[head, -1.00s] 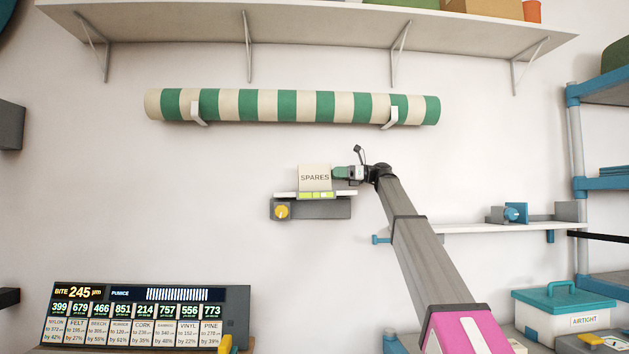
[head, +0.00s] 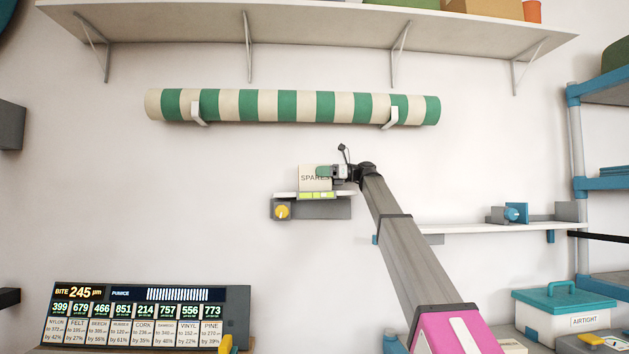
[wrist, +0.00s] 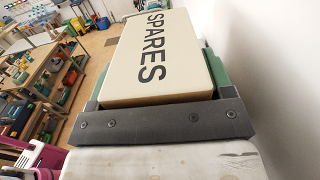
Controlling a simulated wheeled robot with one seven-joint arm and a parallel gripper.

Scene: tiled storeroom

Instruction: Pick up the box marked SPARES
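The cream box marked SPARES (head: 309,184) stands upright on a small wall-mounted ledge (head: 285,194) with a lit green-yellow strip and a yellow knob on the grey unit below it. My gripper (head: 324,172) reaches in from the right, its green near finger in front of the box and covering part of the label. In the wrist view the box (wrist: 155,55) lies between the green-padded fingers, with a narrow gap visible on the right side. The fingers appear open around the box. The far finger is hidden in the head view.
A green-and-cream striped roll (head: 290,105) hangs on brackets above, under a long shelf (head: 300,28). A lower shelf (head: 480,228) with a blue-and-grey device is on the right. A display board (head: 145,315) stands at lower left. The wall is close on the wrist view's right.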

